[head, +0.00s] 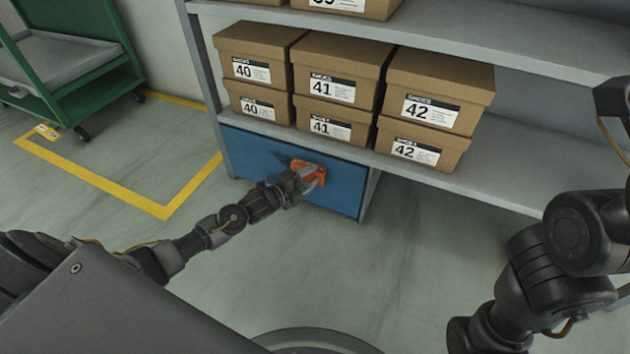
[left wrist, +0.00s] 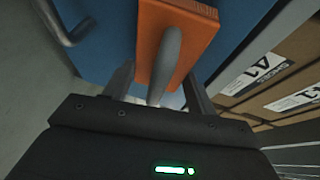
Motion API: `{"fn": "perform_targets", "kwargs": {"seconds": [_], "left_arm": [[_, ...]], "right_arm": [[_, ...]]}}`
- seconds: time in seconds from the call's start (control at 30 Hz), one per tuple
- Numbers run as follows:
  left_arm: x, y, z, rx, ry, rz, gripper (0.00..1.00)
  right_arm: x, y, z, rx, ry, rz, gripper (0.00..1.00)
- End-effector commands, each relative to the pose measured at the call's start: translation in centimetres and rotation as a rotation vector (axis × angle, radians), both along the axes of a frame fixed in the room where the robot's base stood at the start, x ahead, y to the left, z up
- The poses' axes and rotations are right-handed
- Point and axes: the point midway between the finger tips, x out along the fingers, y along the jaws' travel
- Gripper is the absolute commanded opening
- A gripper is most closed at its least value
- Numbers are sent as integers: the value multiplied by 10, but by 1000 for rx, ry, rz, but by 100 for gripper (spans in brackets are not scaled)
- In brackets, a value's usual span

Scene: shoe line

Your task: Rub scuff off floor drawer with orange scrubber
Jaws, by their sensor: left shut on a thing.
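The blue floor drawer (head: 340,189) sits at the bottom of the shelf unit, under the shoe boxes, and looks closed. My left gripper (head: 303,178) is at the drawer's front, shut on the orange scrubber (head: 313,170). The scrubber (left wrist: 185,38) also shows in the left wrist view, with its grey handle between the fingers and its orange block against or very close to the blue front (left wrist: 108,30). I cannot tell whether it touches. A dark mark (head: 283,158) shows on the drawer just left of the scrubber. My right arm is at the right, but its gripper is out of view.
Brown shoe boxes (head: 340,72) in sizes 40, 41 and 42 stand stacked on the shelf (head: 480,185) above the drawer. A green cart (head: 95,75) stands at the far left near yellow floor tape (head: 195,180). The floor before the drawer is clear.

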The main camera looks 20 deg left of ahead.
Motion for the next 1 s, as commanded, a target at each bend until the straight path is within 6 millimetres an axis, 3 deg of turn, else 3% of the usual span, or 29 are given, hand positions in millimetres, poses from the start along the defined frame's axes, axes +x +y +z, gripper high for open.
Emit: {"fn": "perform_targets", "kwargs": {"seconds": [0.37, 0.7, 1.0], "left_arm": [[0, 11, 0, 2, 0, 0, 38], [2, 39, 0, 2, -1, 0, 38], [3, 46, 1, 2, -2, 3, 38]], "right_arm": [[-3, 0, 4, 0, -17, 0, 36], [-2, 0, 3, 0, -12, 0, 36], [0, 0, 0, 0, 1, 0, 36]]}}
